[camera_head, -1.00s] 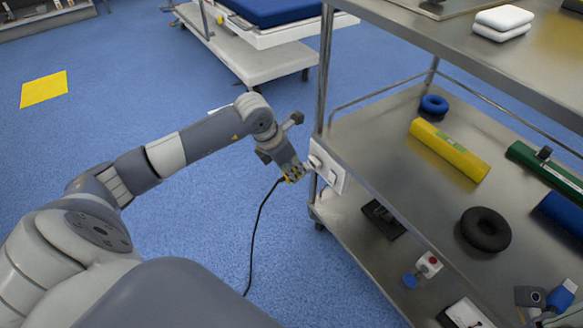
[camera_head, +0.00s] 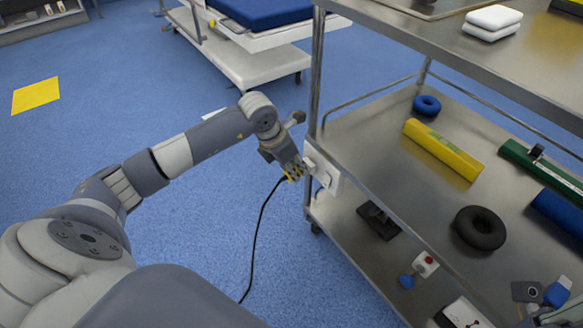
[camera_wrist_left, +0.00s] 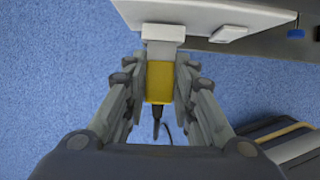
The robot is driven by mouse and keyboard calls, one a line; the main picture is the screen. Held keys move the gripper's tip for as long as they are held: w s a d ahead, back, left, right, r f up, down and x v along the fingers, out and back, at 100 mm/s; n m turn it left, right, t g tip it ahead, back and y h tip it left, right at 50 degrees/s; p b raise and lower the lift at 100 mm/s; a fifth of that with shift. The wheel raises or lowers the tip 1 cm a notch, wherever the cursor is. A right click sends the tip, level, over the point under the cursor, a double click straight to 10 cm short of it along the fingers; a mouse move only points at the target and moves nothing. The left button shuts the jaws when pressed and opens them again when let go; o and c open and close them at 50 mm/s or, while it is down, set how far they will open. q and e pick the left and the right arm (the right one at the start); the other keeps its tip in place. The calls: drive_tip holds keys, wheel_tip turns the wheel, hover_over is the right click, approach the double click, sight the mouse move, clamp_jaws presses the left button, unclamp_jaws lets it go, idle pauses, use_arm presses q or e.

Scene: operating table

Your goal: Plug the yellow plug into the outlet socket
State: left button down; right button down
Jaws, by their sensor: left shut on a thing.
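My left gripper (camera_head: 294,170) is shut on the yellow plug, beside the near corner post of the steel cart. In the left wrist view the yellow plug (camera_wrist_left: 159,82) sits between the two fingers, with its black cord hanging from its back end. Its front end meets a white block (camera_wrist_left: 163,40) at the face of the white outlet panel (camera_wrist_left: 205,14). The outlet panel also shows in the head view (camera_head: 328,178), fixed at the cart's edge. I cannot tell whether the prongs are in the socket. My right gripper is not clearly seen.
The cart's middle shelf (camera_head: 385,160) holds a yellow bar (camera_head: 443,151), a blue ring (camera_head: 427,105) and a black ring (camera_head: 480,228). Small devices lie on the lower shelf. A bed (camera_head: 255,38) stands behind.

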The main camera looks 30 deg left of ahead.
use_arm(q)
drive_tip(key=shift+w+d+r, duration=0.1)
drive_tip(key=shift+w+d, duration=0.05)
drive_tip(key=shift+w, duration=0.05)
drive_tip(key=c, duration=1.2)
unclamp_jaws()
drive_tip(key=shift+c, duration=0.2)
drive_tip(key=shift+r, duration=0.15)
drive_tip(key=v, duration=1.1)
drive_tip(key=shift+s+r, duration=0.25)
